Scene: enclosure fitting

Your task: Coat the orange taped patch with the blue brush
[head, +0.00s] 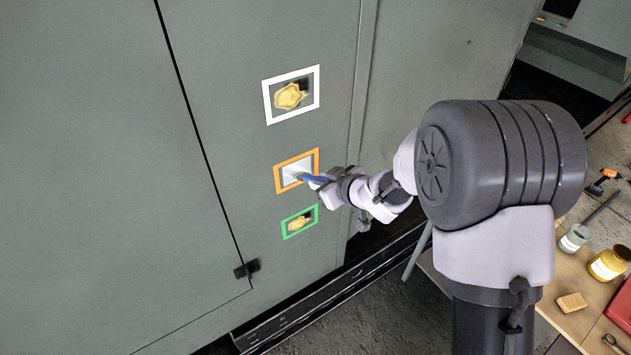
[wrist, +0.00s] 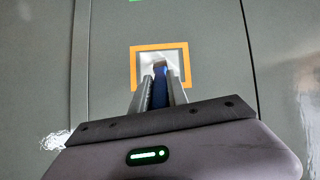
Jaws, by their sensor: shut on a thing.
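The orange taped patch (head: 296,171) is on the grey enclosure wall, between a white-framed patch above and a green-framed patch below. Inside its orange frame the surface looks pale grey-white and shiny. It also shows in the wrist view (wrist: 160,48), straight ahead of the fingers. My gripper (head: 328,184) is shut on the blue brush (head: 314,179), whose tip is at the patch's lower right inside area. In the wrist view the blue brush (wrist: 160,88) sits between the two fingers, its end over the patch. I cannot tell for sure whether the bristles touch the surface.
The white-framed patch (head: 291,95) and the green-framed patch (head: 299,222) each hold a yellowish blotch. A dark latch (head: 247,269) sticks out lower left. A workbench at the right holds jars (head: 608,263), a wooden block (head: 571,303) and tools.

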